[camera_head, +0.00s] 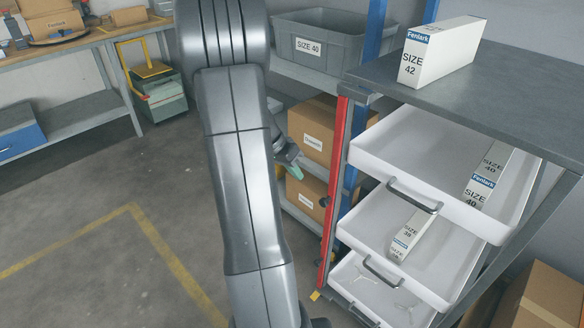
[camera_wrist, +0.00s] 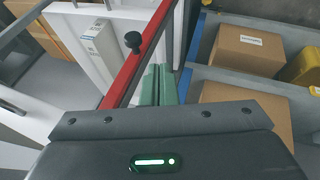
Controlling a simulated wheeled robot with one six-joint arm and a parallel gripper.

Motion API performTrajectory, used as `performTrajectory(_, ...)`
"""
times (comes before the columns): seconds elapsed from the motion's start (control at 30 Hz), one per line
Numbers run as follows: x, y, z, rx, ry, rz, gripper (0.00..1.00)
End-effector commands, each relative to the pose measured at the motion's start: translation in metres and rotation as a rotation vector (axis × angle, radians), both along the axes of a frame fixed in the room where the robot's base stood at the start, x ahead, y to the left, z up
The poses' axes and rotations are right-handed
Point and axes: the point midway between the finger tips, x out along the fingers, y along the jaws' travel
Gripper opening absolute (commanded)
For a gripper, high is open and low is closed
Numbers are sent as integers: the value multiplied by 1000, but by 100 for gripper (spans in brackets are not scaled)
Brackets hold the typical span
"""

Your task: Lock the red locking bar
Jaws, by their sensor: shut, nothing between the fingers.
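The red locking bar (camera_head: 335,170) runs upright along the left front post of the drawer rack. A black knob (camera_head: 325,202) sticks out from it. In the wrist view the bar (camera_wrist: 148,45) runs diagonally, with the round black knob (camera_wrist: 132,40) on it. My gripper (camera_head: 295,172) is left of the bar in the head view, partly behind my arm. In the wrist view its green fingers (camera_wrist: 158,84) are shut and empty, just right of the bar and below the knob. Whether they touch the bar cannot be told.
White drawers (camera_head: 376,160) show their insides, right of the bar. Two hold size-labelled boxes. A SIZE 42 box (camera_head: 440,52) stands on the grey rack top (camera_head: 510,85). Shelves with cartons (camera_head: 312,125) and a grey SIZE 40 bin (camera_head: 340,45) are behind. Floor at left is clear.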

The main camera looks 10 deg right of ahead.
Motion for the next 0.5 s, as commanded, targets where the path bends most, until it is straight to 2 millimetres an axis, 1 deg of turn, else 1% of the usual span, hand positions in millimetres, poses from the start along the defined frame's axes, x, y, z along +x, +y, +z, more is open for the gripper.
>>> performTrajectory(0.03, -1, -7, -12, -1, 4, -4, 0)
performTrajectory(0.23, -2, -26, -48, -1, 4, -2, 0)
performTrajectory(0.3, -11, -35, -50, -1, 2, -3, 0)
performTrajectory(0.5, -22, -47, -59, 1, 0, -1, 0)
